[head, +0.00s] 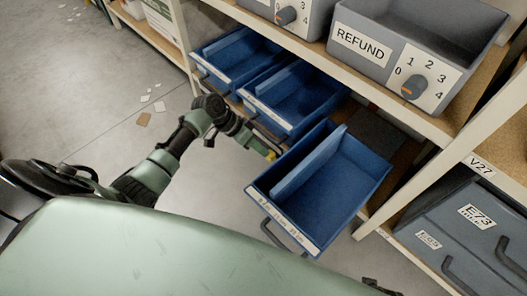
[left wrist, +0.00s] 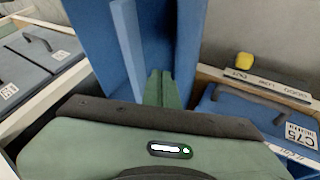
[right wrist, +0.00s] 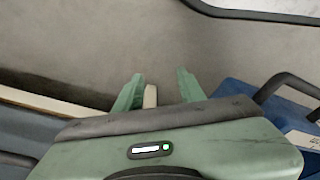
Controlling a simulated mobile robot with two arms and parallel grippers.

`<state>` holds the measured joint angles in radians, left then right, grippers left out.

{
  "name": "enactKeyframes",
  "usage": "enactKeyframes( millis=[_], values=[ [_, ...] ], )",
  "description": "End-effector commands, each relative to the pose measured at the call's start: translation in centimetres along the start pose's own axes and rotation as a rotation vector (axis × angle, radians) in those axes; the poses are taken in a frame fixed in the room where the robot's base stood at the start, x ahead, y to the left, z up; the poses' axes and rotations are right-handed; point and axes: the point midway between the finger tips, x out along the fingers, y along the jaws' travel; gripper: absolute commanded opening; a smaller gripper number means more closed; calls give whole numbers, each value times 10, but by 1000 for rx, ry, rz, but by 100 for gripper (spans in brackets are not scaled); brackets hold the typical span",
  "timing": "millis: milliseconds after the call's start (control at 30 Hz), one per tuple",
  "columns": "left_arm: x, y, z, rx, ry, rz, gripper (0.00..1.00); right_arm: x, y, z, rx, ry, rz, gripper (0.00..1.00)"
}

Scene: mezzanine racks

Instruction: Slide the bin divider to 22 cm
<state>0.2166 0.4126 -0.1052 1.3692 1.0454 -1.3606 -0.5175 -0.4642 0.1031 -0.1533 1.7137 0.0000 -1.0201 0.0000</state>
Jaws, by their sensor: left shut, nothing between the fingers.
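The blue bin (head: 338,202) is pulled out from the rack, with a labelled front edge (head: 284,224) whose small print I cannot read. Its divider (head: 307,161) is an upright blue panel nearer the bin's left wall in the head view. My left gripper (head: 264,149) is at the bin's left side. In the left wrist view, its shut, empty fingers (left wrist: 161,88) point over blue bin surfaces, just right of the divider (left wrist: 127,42). I cannot tell whether they touch it. My right gripper (right wrist: 157,88) is open, away from the divider in its wrist view.
Two more blue bins (head: 286,101) stand along the same shelf. Grey REFUND bin (head: 352,58) with a knob is above. A dark drawer unit (head: 470,235) is at right. A small yellow object (left wrist: 244,60) lies near the neighbouring bin.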

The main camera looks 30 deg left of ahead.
Motion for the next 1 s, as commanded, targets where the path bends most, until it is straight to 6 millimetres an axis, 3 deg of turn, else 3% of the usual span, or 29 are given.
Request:
enactKeyframes(
  millis=[100,333,600,1000],
  values=[
    [30,0,1,-2,0,3,0,-16,1,-12,2,16,2,40],
    [75,0,1,-1,0,1,0,-55,3,-28,6,37,6,40],
    [86,31,1,0,-1,-1,0,-47,3,-24,5,27,5,40],
    [88,35,1,-1,-1,-3,0,-46,3,-24,5,28,4,40]
  ],
)
